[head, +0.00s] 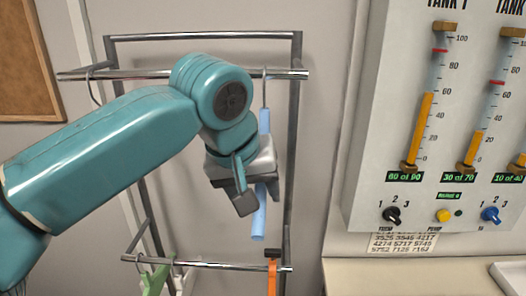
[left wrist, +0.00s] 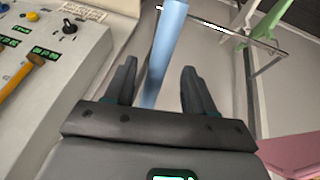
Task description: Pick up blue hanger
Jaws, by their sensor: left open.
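The blue hanger (head: 259,218) hangs from the upper rail (head: 160,74) near its right end, seen nearly edge-on as a narrow upright bar. My left gripper (head: 247,194) is in front of it and hides its middle part. In the left wrist view, the blue hanger (left wrist: 164,45) runs between the two open fingers of my left gripper (left wrist: 159,68), with a gap visible on each side. The fingers do not appear closed on it. My right gripper is not in view.
A lower rail (head: 215,265) carries a green hanger (head: 154,279) and an orange hanger (head: 271,278). A tank panel (head: 370,150) with gauges and knobs stands close on the right, above a pale counter (head: 400,280). A pink surface (left wrist: 292,152) shows in the left wrist view.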

